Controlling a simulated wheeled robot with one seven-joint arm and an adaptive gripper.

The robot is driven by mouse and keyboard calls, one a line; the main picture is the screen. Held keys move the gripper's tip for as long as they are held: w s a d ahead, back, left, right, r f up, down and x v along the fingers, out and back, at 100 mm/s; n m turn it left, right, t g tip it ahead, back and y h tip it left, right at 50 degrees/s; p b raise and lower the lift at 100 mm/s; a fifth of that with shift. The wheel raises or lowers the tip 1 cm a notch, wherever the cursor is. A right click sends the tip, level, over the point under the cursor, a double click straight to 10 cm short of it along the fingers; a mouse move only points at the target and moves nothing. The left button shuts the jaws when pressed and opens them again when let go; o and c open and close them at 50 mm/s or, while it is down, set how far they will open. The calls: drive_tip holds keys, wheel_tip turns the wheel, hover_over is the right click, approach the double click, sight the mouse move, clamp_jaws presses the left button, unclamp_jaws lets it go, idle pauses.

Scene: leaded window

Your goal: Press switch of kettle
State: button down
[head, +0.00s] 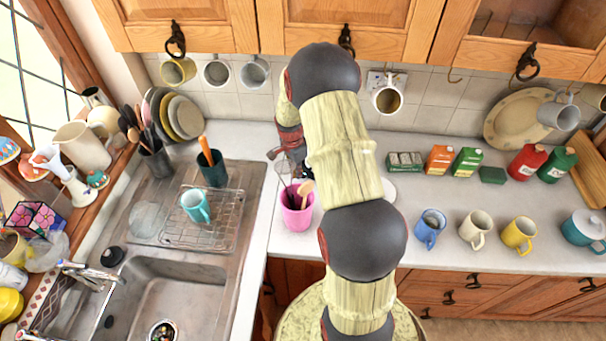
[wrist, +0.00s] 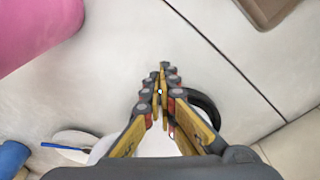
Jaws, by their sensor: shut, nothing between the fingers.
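My gripper (wrist: 162,80) is shut and empty, its fingertips together over the pale counter in the wrist view. Behind the fingers, a white rounded body (wrist: 160,145) with a black curved handle (wrist: 206,103) shows in part; it looks like the kettle. My fingers and palm hide most of it, and I cannot make out its switch. I cannot tell whether the fingers touch it. In the head view my gripper (head: 275,154) is small and partly hidden by my arm, above the counter behind the pink cup (head: 297,210). My arm hides the kettle's likely place there.
The pink cup, holding utensils, also shows at the upper left of the wrist view (wrist: 35,30). A wire rack with a teal mug (head: 195,205) is at left. Blue (head: 430,228), cream and yellow mugs stand at right. Mugs hang below the wall cupboards (head: 345,25).

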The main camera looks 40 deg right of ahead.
drive_tip(key=shift+w+a+r, duration=0.1)
drive_tip(key=shift+a+r, duration=0.15)
drive_tip(key=shift+a, duration=0.55)
drive_tip(key=shift+d, duration=0.1)
wheel_tip(320, 180, up, 12)
drive_tip(key=a, duration=0.1)
drive_tip(key=shift+w+a, duration=0.15)
